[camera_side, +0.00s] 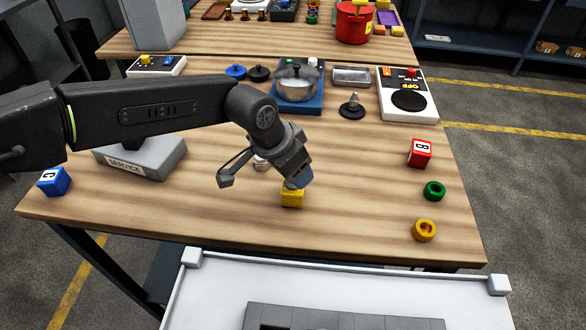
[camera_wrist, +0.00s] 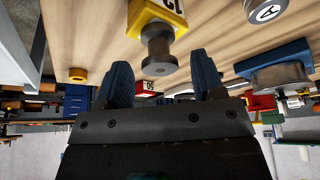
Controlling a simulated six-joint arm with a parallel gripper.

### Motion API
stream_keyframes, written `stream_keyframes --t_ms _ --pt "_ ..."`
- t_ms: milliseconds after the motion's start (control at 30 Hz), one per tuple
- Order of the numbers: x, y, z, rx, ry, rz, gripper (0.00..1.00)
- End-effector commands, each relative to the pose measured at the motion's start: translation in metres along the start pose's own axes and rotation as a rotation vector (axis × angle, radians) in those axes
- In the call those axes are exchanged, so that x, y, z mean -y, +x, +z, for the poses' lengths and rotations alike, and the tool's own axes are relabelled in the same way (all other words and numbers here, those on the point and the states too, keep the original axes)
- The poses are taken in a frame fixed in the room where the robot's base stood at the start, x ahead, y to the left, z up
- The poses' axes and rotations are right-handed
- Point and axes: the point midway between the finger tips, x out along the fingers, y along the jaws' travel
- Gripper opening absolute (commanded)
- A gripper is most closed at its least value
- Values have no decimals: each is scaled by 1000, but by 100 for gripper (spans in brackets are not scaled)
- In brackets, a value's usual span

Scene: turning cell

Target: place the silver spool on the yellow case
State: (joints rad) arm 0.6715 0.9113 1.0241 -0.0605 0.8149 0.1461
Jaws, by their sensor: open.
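The yellow case (camera_side: 292,198) stands on the wooden table near its front edge, below my gripper. In the wrist view the yellow case (camera_wrist: 158,16) carries a black number on a white label, and that picture is upside down. The silver spool (camera_wrist: 157,52), dull grey with wide flanges, appears upright on top of the yellow case. In the side view my gripper hides it. My gripper (camera_wrist: 163,80) is open, one blue finger on each side of the spool's line and apart from it. In the side view my gripper (camera_side: 297,181) is tilted just above the case.
A small silvery piece (camera_side: 262,164) stands behind my gripper. The red cube (camera_side: 419,153), green ring (camera_side: 434,191) and yellow ring (camera_side: 424,231) lie to the right. A blue cube (camera_side: 53,181) is far left. A pot on a blue stove (camera_side: 298,106) stands behind.

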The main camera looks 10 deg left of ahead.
Motion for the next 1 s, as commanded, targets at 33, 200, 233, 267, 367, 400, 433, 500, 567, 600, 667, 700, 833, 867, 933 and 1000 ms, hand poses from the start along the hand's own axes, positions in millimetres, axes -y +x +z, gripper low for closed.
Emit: stream_keyframes --t_ms 33,200,233,267,367,400,433,500,567,600,667,700,833,867,933,1000 --pt "0 -12 -1 -3 0 -1 62" --pt "0 -49 0 -2 0 -1 62" --pt "0 -55 0 -2 0 -1 62" --pt "0 -61 -1 -2 0 -1 62" --pt "0 -79 0 -1 0 -1 62" --pt "0 -85 0 0 0 -1 62" --pt "0 -89 0 0 0 -1 62" --pt "0 -96 0 1 0 -1 62" --pt "0 -100 0 1 0 -1 62" --pt "0 -102 0 1 0 -1 62" --pt "0 -104 0 1 -1 -1 62" --pt "0 -105 0 2 -1 -1 62" --pt "0 -105 0 2 -1 -1 62" --pt "0 -105 0 2 -1 -1 62" --pt "3 -108 2 1 -6 -4 62" --pt "13 -120 5 -4 -24 -12 62"
